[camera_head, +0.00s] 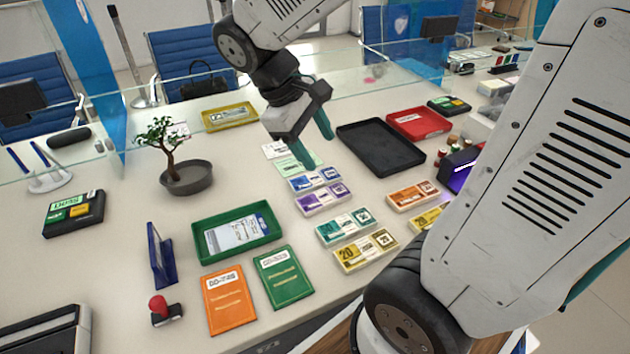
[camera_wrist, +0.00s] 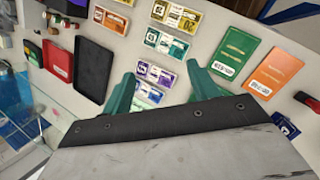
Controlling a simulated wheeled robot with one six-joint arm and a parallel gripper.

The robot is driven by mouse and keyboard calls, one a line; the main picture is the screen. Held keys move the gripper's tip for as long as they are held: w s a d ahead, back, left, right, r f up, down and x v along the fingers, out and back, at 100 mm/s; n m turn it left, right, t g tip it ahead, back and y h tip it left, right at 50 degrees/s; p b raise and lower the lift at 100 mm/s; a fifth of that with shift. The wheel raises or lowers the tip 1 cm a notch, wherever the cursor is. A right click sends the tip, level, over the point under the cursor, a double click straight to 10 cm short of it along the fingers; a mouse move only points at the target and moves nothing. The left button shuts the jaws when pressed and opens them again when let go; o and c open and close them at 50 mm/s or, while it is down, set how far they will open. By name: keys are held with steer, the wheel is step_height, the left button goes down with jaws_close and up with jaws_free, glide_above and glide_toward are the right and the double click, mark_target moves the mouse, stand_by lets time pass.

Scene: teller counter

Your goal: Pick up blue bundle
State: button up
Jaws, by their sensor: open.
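The blue bundle (camera_head: 315,178) lies flat on the counter in the head view, between a pale green bundle (camera_head: 298,161) and a purple bundle (camera_head: 322,198). In the wrist view the blue bundle (camera_wrist: 148,92) shows between the two green fingers, just below the purple bundle (camera_wrist: 154,74). My gripper (camera_head: 308,138) is open and empty, above the counter near the back end of this column of bundles. It also shows in the wrist view (camera_wrist: 158,76). The gripper appears apart from the blue bundle; the exact height is hard to tell.
Teal (camera_head: 345,227), yellow (camera_head: 365,250) and orange (camera_head: 413,195) bundles lie nearer. A black tray (camera_head: 381,147) and red tray (camera_head: 418,123) stand right. A green tray (camera_head: 237,232) and a potted bonsai (camera_head: 187,178) stand left. A glass screen runs behind the gripper.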

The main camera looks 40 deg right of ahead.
steer(key=w+d+f+n+g+h, duration=0.15)
steer(key=w+f+n+h, duration=0.3)
steer(key=w+f, duration=0.5)
steer(key=n+t+h, duration=0.1)
steer(key=n+h, duration=0.3)
steer(key=n, duration=0.3)
glide_toward(301, 183)
steer(key=shift+s+d+r, duration=0.2)
steer(key=shift+d+r, duration=0.05)
steer(key=shift+d, duration=0.2)
steer(key=shift+f, duration=0.3)
steer(key=shift+d+f+h, duration=0.2)
steer(key=shift+d+h, duration=0.05)
steer(key=shift+d, duration=0.15)
steer(key=x, duration=0.7)
steer(key=shift+a+f, duration=0.15)
steer(key=shift+f, duration=0.1)
steer(key=c, duration=0.7)
